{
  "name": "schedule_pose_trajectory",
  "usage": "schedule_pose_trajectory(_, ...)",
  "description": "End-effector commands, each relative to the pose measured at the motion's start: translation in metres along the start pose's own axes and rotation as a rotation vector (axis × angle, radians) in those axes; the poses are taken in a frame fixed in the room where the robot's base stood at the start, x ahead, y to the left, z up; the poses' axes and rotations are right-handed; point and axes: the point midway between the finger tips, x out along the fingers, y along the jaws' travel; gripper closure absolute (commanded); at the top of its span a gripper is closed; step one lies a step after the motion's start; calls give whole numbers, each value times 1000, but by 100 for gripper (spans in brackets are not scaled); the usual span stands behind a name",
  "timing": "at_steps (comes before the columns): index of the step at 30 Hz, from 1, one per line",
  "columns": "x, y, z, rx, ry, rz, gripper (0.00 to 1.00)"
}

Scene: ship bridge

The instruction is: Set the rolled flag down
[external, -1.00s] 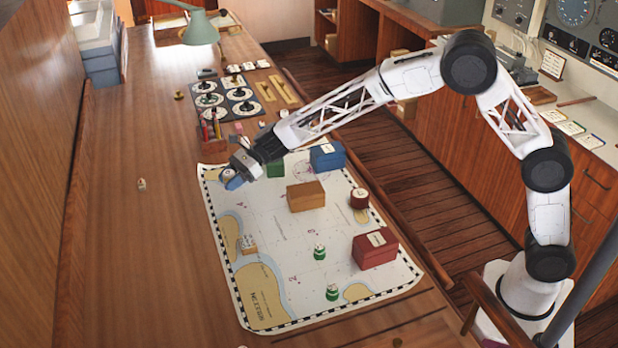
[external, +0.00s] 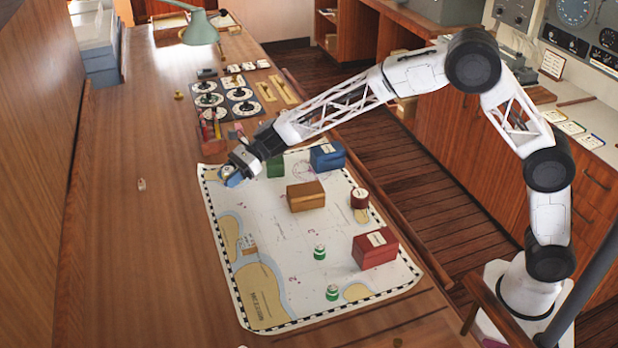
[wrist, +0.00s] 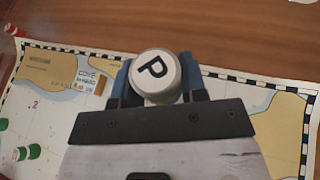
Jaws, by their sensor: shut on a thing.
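The rolled flag (wrist: 154,74) shows in the wrist view as a round white end marked with a black P, with blue on both sides of it. My gripper (wrist: 157,88) is shut on it. In the external view my gripper (external: 236,170) is over the top left corner of the chart (external: 285,230), with the blue of the flag (external: 233,181) at its tip. I cannot tell whether the flag touches the chart. The lower part of the flag is hidden in the wrist view.
On the chart stand a tan box (external: 306,196), a blue box (external: 327,156), a green box (external: 275,167), a red box (external: 375,250), a dark red round piece (external: 359,198) and two green-white pieces. Dials (external: 209,100) lie beyond. The table left of the chart is mostly clear.

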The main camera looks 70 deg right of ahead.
Motion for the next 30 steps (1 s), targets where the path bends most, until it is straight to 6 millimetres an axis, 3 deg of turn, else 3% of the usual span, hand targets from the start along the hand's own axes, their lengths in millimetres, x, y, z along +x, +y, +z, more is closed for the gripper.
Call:
schedule_pose_trajectory(5,12,21,5,-20,1,42,84)
schedule_pose_trajectory(11,37,71,16,-66,2,142,84)
schedule_pose_trajectory(21,80,191,35,-170,3,379,84)
schedule_pose_trajectory(30,102,296,44,-253,2,590,84)
